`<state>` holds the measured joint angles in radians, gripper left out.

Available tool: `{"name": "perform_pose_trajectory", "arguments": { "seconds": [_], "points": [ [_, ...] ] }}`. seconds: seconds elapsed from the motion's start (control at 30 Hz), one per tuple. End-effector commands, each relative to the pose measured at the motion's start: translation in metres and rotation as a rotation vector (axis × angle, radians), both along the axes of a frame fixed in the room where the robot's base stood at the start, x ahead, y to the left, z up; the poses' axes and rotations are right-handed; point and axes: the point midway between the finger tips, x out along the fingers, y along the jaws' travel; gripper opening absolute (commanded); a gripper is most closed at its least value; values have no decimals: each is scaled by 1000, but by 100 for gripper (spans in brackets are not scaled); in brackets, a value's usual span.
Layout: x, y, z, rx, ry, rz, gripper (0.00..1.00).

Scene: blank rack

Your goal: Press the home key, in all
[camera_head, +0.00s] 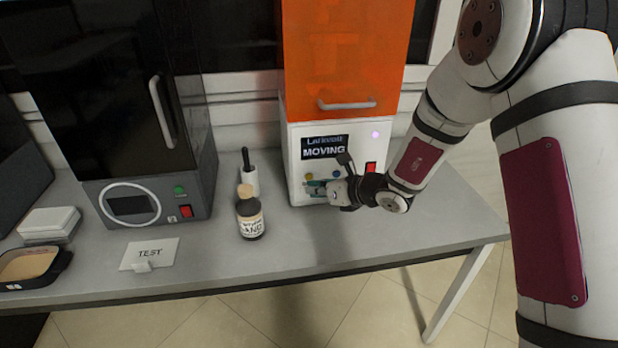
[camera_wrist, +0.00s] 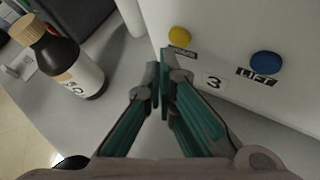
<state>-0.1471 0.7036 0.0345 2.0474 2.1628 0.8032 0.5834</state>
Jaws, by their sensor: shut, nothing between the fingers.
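The white machine (camera_head: 293,140) with an orange upper door stands on the bench, and its display (camera_head: 325,147) reads MOVING. Its front panel has a yellow button (camera_wrist: 180,37) with a small label (camera_wrist: 179,53) I cannot read surely, and a blue button (camera_wrist: 266,64) labelled LIFT. The yellow button also shows in the head view (camera_head: 309,175). No label clearly reads home. My gripper (camera_wrist: 161,82) is shut and empty, its fingertips just below the yellow button's label. I cannot tell whether they touch the panel. In the head view my gripper (camera_head: 318,188) is at the panel's lower part.
A dark bottle (camera_head: 250,215) with a cork stands left of the machine, near a white holder (camera_head: 249,180). A black-doored machine (camera_head: 150,185) stands further left. The bench's right end (camera_head: 450,222) is clear.

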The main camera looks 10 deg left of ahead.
Motion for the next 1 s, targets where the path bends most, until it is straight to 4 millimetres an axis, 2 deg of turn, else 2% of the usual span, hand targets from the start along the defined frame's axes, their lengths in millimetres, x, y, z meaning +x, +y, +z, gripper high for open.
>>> {"name": "perform_pose_trajectory", "arguments": {
  "seconds": [0.23, 0.73, 1.0],
  "points": [
    [-3, -1, 0, 0, 1, 0, 0],
    [-44, -13, 0, 0, 2, -1, 0],
    [-48, -14, 0, -1, 1, 0, 0]
  ]
}}
